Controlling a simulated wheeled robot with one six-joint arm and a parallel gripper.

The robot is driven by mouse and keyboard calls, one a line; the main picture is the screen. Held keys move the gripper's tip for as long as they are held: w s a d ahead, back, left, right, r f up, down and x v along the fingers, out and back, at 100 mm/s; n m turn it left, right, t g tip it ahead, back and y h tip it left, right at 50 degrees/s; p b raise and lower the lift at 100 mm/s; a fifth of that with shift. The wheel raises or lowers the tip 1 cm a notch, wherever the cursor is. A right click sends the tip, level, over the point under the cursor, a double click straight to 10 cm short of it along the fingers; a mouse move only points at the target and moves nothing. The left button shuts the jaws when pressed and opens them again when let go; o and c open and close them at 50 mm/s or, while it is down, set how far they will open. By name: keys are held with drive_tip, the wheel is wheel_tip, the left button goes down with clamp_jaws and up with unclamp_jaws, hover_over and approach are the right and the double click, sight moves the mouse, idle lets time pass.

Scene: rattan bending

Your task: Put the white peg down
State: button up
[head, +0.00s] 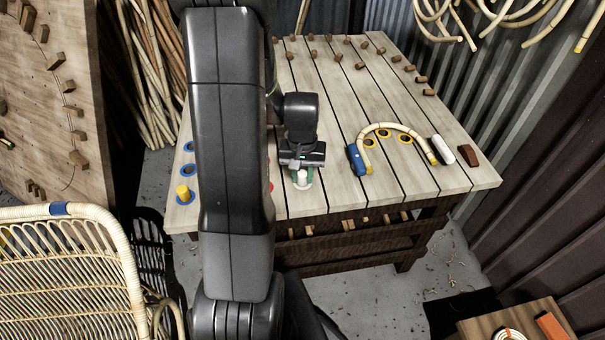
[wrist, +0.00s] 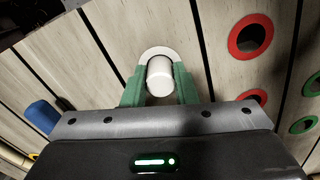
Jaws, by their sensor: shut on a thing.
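The white peg (wrist: 160,78) stands between the green fingers of my gripper (wrist: 160,90) in the wrist view, and the fingers are shut on it. A white ring (wrist: 157,51) on the slatted table shows around the peg's far side. The peg is over or in this ring; I cannot tell how deep it sits. In the head view my gripper (head: 302,178) is low at the table's front edge, with the white ring (head: 303,186) just below it. The peg is mostly hidden there by the fingers.
The wooden table (head: 345,190) carries a bent rattan arch (head: 393,127) with a blue block (head: 356,160) and a white block (head: 442,150) at its ends. A yellow peg (head: 184,193) stands at the left. A red ring (wrist: 250,34) lies near my gripper. Several wooden pegs line the back.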

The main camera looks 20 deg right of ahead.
sight(302, 174)
drive_tip(key=shift+f, duration=0.25)
drive_tip(key=o, duration=1)
drive_tip(key=shift+r, duration=0.1)
drive_tip(key=shift+c, duration=0.2)
wheel_tip(302, 174, up, 12)
drive_tip(key=shift+r+p, duration=0.15)
drive_tip(key=shift+p, duration=0.25)
